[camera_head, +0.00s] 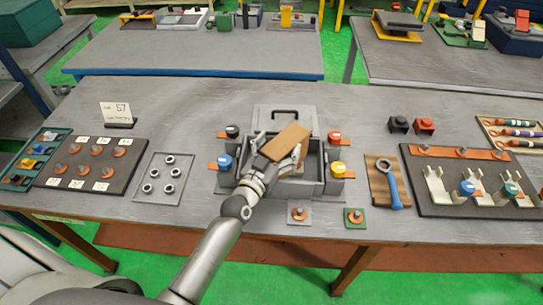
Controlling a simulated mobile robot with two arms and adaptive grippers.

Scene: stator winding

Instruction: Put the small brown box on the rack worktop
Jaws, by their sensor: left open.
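The small brown box (287,141) is at the middle of the near grey table, tilted, over an open grey terminal box (320,183). My left gripper (280,151) is open, with its fingers on either side of the brown box. Whether the fingers touch it cannot be told. The lower part of the brown box is hidden by the gripper. My right gripper is not in view. I cannot tell which surface is the rack worktop.
Red, black, blue and yellow terminals surround the terminal box. A wrench (390,182) on a wooden board and a dark fixture tray (425,203) lie to the right. A dark board (52,172) and a tray of nuts (149,192) lie left. Other tables stand behind.

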